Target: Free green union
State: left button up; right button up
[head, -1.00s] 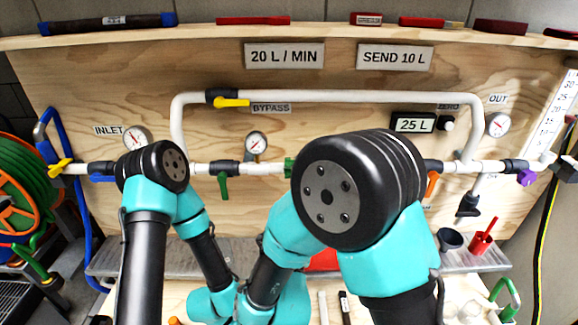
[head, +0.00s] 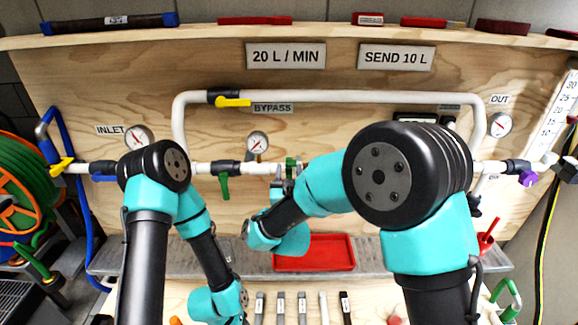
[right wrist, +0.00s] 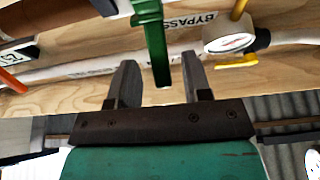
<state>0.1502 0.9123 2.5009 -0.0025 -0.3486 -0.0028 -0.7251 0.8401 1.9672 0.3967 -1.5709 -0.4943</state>
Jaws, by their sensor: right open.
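The green union (head: 291,165) sits on the white pipe in the middle of the board, right of the round gauge, partly covered by my right arm. In the right wrist view a green part (right wrist: 154,40), which looks like the union's arm, hangs down with its end between my fingers. My right gripper (head: 281,176) is just in front of and below the union. Its two fingers (right wrist: 162,82) are open, one on each side of the green part with gaps showing. My left arm shows at the left, but its gripper is not in view.
A green-handled valve (head: 224,182) is left of the union. A gauge (head: 257,143) and the yellow bypass handle (head: 233,102) are above left. A red tray (head: 314,252) lies below on the grey ledge. Several tools stand in front.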

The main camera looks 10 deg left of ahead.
jog(key=shift+x, duration=1.15)
grip_shut()
